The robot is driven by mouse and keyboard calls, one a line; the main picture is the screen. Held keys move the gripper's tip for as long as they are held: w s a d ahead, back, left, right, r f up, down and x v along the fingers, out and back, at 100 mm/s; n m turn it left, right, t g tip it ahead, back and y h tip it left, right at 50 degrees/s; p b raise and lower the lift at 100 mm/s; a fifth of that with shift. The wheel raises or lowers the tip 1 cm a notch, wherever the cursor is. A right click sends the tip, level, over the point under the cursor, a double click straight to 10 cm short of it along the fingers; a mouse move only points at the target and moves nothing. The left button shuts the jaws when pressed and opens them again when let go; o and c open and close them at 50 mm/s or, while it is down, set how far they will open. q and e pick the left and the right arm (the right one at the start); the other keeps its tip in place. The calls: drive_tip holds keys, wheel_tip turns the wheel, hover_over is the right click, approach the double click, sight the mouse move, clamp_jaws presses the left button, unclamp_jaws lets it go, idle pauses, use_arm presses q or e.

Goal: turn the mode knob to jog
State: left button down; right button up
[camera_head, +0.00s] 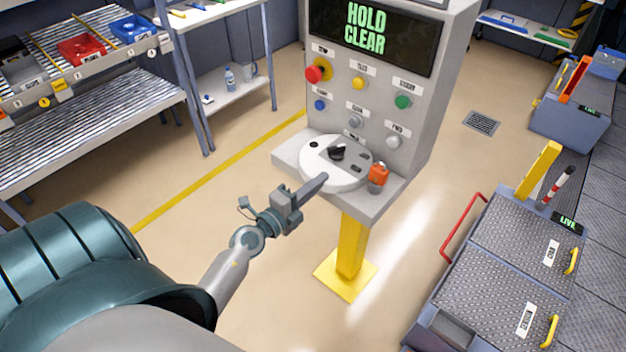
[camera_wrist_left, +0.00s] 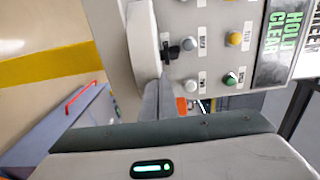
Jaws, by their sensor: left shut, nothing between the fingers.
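The mode knob appears to be the black knob (camera_head: 337,152) on a round white dial plate (camera_head: 318,168) on the console's ledge. It also shows as a dark shape in the left wrist view (camera_wrist_left: 173,52). The marks around it are too small to read. My left gripper (camera_head: 324,178) is shut and empty, with its fingertips at the near edge of the dial plate, a little short of the knob. In the left wrist view the closed fingers (camera_wrist_left: 166,82) point toward the knob. I cannot tell whether they touch the plate. My right gripper is not in view.
The console screen (camera_head: 370,35) reads "HOLD CLEAR". Below it are a red button (camera_head: 315,74) and several coloured buttons. An orange object (camera_head: 378,174) stands on the ledge right of the dial. Shelves (camera_head: 85,115) are at left, grey cabinets (camera_head: 510,260) at right.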

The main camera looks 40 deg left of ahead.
sight(308, 176)
use_arm(q)
drive_tip(key=shift+w+a, duration=0.2)
drive_tip(key=shift+a, duration=0.4)
drive_tip(key=shift+w+a, duration=0.2)
drive_tip(key=shift+a, duration=0.4)
drive_tip(key=shift+a+f+h+b, duration=0.3)
drive_tip(key=shift+h+b, duration=0.2)
drive_tip(key=shift+b, duration=0.3)
drive_tip(key=shift+w+a+m+h+b, duration=0.1)
drive_tip(key=shift+a+m+h+b, duration=0.3)
drive_tip(key=shift+m+h+b, duration=0.3)
drive_tip(key=shift+w+a+r, duration=0.15)
drive_tip(key=shift+a+r, duration=0.15)
drive_tip(key=shift+a, duration=0.2)
drive_tip(key=shift+p, duration=0.3)
